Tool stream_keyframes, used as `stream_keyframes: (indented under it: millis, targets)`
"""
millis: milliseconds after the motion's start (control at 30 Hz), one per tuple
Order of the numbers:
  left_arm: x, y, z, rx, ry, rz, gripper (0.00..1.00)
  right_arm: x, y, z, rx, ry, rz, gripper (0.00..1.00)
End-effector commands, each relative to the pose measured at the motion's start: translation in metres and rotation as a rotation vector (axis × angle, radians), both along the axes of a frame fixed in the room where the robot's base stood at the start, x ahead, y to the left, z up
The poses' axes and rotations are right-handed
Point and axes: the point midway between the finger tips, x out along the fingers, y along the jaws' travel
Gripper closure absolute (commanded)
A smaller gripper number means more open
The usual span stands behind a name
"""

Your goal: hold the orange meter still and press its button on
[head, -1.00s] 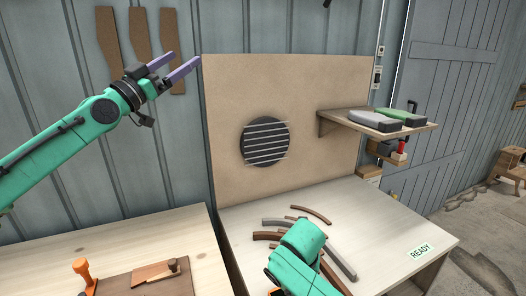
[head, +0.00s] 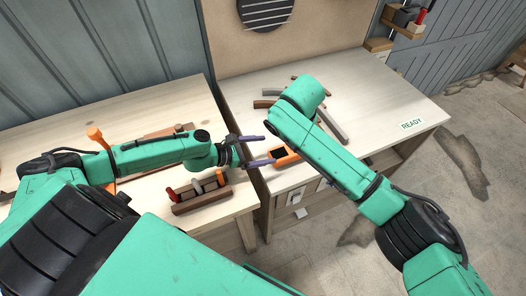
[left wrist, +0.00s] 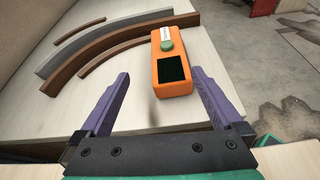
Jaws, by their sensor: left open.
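The orange meter (head: 285,156) lies on the right-hand table, partly hidden behind my right arm in the head view. In the left wrist view the meter (left wrist: 171,88) shows a dark screen, a round green button (left wrist: 167,45) and a white label. My left gripper (head: 258,150) is open and empty, its purple fingers pointing toward the meter. In the left wrist view the meter stands ahead of and between the fingers (left wrist: 160,95), nearer the right one, with no clear contact. My right arm reaches over the table, but its gripper is hidden behind the arm.
Curved brown and grey strips (left wrist: 110,45) lie beside the meter. A READY label (head: 411,125) marks the table's right side. A wooden rack (head: 200,196) with several items and an orange-handled tool (head: 97,139) are on the left bench. A gap separates the benches.

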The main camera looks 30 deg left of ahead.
Motion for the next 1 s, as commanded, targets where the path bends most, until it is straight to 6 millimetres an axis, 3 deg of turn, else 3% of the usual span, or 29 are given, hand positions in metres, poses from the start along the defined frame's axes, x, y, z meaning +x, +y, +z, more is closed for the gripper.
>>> stream_keyframes:
  millis: [167, 633, 933, 1000]
  targets:
    - [-0.009, -0.011, -0.013, -0.079, 0.074, 0.024, 0.0, 0.0, 0.0, 0.0, 0.0, 0.0, 0.0, 0.5]
    - [0.04, -0.05, -0.037, -0.074, 0.068, 0.022, 0.0, 0.0, 0.0, 0.0, 0.0, 0.0, 0.0, 0.5]
    - [0.043, -0.052, -0.039, -0.071, 0.069, 0.022, 0.0, 0.0, 0.0, 0.0, 0.0, 0.0, 0.0, 0.5]
    - [0.042, -0.052, -0.039, -0.071, 0.069, 0.022, 0.27, 0.0, 0.0, 0.0, 0.0, 0.0, 0.0, 0.5]
